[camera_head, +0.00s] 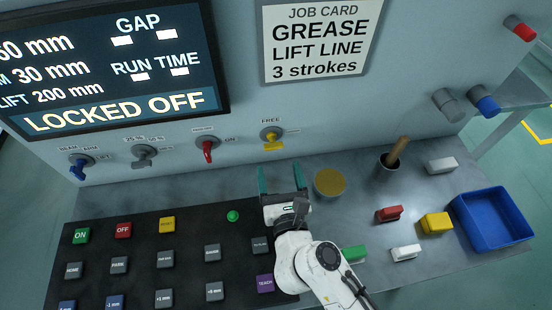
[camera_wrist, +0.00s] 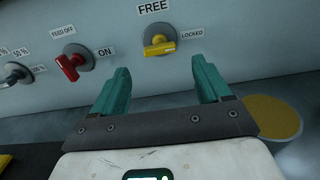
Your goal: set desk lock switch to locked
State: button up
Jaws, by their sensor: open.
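The desk lock switch (camera_head: 272,140) is a yellow rotary handle on a grey round base on the wall panel, with a FREE label above it. In the wrist view the yellow switch (camera_wrist: 160,46) has FREE above and LOCKED to its right. Its handle lies roughly sideways there, slightly tilted, but which end points is hard to tell. My gripper (camera_head: 282,172) is open and empty, its teal fingers pointing at the panel, below the switch and apart from it. In the wrist view the switch shows beyond and between the two fingertips (camera_wrist: 164,72).
A red switch (camera_head: 208,150), a grey switch (camera_head: 145,155) and a blue switch (camera_head: 80,168) sit to the left. A screen (camera_head: 110,65) reads LOCKED OFF. A round yellow-topped thing (camera_head: 329,183) stands right of my gripper. A blue tray (camera_head: 518,228) lies far right.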

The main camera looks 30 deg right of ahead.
jog(key=v, duration=0.2)
jog(key=shift+s+a, duration=0.1)
jog(key=shift+s, duration=0.2)
dwell(0.3)
